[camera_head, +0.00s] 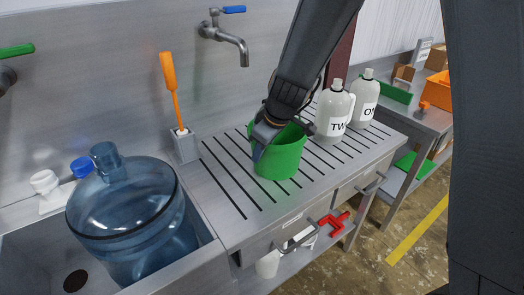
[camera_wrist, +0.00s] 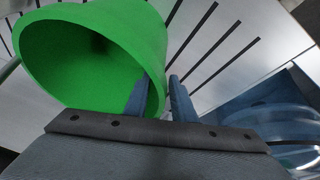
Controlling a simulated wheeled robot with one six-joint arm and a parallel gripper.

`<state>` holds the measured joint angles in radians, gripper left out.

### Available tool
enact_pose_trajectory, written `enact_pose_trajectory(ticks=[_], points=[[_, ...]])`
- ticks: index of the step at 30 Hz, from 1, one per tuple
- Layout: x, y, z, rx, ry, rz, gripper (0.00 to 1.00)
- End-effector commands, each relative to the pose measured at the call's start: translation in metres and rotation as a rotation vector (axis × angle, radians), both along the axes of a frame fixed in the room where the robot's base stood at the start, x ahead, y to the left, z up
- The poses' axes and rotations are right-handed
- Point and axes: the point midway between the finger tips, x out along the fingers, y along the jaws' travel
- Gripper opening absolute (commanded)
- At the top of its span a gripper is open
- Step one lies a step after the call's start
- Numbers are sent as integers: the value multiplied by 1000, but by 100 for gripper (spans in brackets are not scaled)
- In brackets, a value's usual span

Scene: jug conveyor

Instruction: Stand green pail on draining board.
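The green pail (camera_head: 278,158) is on the ribbed draining board (camera_head: 228,205), roughly upright with its mouth up. It looks to rest on the board, though its exact contact is hard to see. My gripper (camera_head: 262,138) is at the pail's left rim, reaching down from above. In the wrist view the pail (camera_wrist: 100,45) fills the upper left. One finger of my gripper (camera_wrist: 160,95) is inside the mouth and the other outside, with the wall held between them. My gripper hides part of the rim in the head view.
Left of the board, a big blue water bottle (camera_head: 130,215) stands in the sink. A grey holder (camera_head: 186,146) with an orange-handled brush (camera_head: 169,75) stands at the board's back left. White jugs (camera_head: 333,110) stand at its right end. A tap (camera_head: 225,35) juts from the wall above.

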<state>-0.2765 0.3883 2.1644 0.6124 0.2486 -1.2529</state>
Motion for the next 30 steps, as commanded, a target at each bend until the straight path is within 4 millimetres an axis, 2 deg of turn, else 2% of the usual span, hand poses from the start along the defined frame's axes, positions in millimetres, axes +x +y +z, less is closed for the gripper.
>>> enact_pose_trajectory(ticks=[18, 24, 30], points=[[-30, -23, 89, 1, -4, -1, 23], [-36, -27, 106, 1, -3, 0, 23], [-39, -29, 109, 0, 2, -4, 23]])
